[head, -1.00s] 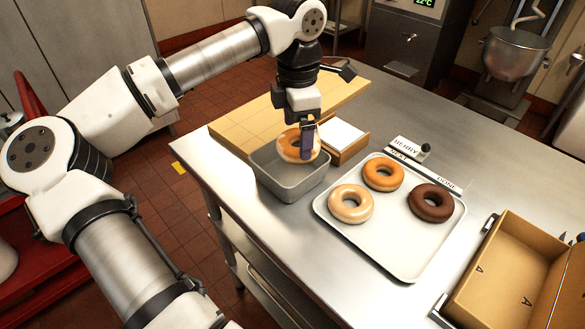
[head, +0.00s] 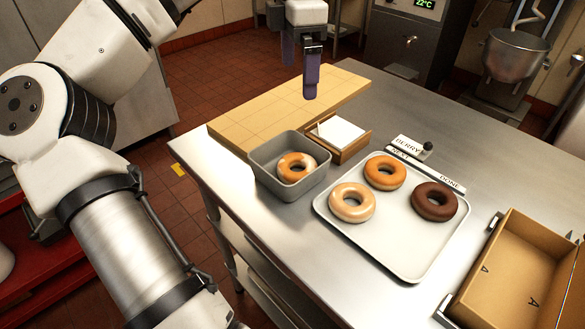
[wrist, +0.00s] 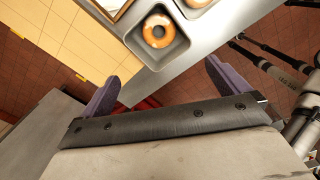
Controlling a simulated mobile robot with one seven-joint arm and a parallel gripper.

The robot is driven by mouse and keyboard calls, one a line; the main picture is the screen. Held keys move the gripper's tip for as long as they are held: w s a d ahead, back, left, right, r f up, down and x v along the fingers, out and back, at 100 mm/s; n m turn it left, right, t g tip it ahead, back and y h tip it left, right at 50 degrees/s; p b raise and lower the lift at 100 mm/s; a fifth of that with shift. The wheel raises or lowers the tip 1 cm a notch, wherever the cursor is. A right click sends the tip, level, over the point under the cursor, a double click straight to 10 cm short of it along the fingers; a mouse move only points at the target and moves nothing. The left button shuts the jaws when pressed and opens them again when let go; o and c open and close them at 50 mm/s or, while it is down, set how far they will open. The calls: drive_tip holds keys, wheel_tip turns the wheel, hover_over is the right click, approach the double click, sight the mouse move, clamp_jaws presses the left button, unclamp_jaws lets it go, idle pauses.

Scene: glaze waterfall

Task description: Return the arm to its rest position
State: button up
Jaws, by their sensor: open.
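My gripper (head: 299,72) is raised above the wooden board at the back of the table. Its two purple fingers are apart with nothing between them. In the wrist view the fingers of my gripper (wrist: 165,85) also show spread and empty. A partly glazed donut (head: 296,166) lies in the grey bin (head: 262,172), below and apart from my gripper. The wrist view shows that donut (wrist: 159,30) in the bin too.
A white tray (head: 400,262) holds an orange donut (head: 384,173), a pale glazed donut (head: 351,202) and a dark donut (head: 433,201). A wooden board (head: 240,127), a napkin box (head: 349,149), a BERRY sign (head: 410,146) and a cardboard box (head: 490,270) are nearby.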

drive_tip(key=shift+r, duration=0.85)
